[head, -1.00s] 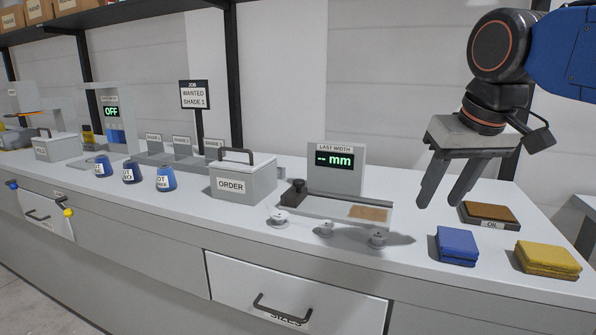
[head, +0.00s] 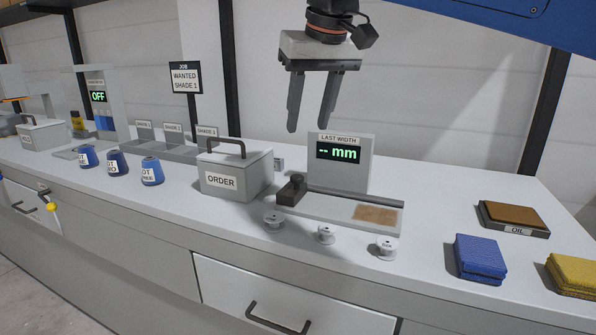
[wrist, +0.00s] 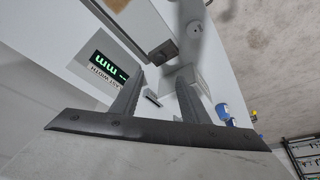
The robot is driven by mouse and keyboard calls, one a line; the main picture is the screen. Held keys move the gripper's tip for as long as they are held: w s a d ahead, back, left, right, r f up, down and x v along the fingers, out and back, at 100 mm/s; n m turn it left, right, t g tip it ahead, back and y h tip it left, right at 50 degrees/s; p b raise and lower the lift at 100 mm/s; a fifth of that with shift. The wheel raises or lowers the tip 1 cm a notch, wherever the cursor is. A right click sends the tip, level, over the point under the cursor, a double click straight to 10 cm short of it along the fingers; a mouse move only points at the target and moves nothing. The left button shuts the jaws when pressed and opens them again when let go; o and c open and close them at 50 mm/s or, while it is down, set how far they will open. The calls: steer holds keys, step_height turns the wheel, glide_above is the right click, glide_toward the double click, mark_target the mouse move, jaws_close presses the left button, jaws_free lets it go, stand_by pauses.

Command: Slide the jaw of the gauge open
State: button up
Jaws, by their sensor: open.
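The gauge (head: 330,206) is a grey flat bed on the white counter with an upright panel (head: 340,174) reading "LAST WIDTH" and "-- mm" in green. Its dark jaw (head: 292,191), with a small knob on top, sits at the left end of the bed. A brown patch (head: 376,214) lies at the bed's right end. My gripper (head: 308,129) is open and empty, pointing down, in the air above the gauge near the panel's upper left. In the wrist view the green display (wrist: 108,61) is left of my fingers, and the dark jaw (wrist: 165,52) shows beyond them.
Several white bobbins (head: 326,234) stand along the gauge's front. The grey ORDER box (head: 235,172) with a raised handle stands close on its left. A blue cloth stack (head: 479,257), a yellow one (head: 574,274) and an oil pad (head: 513,218) lie to the right.

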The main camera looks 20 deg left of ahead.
mark_target(297, 176)
steer(key=x, duration=1.4)
steer(key=shift+w+f, duration=0.15)
steer(key=shift+f, duration=0.15)
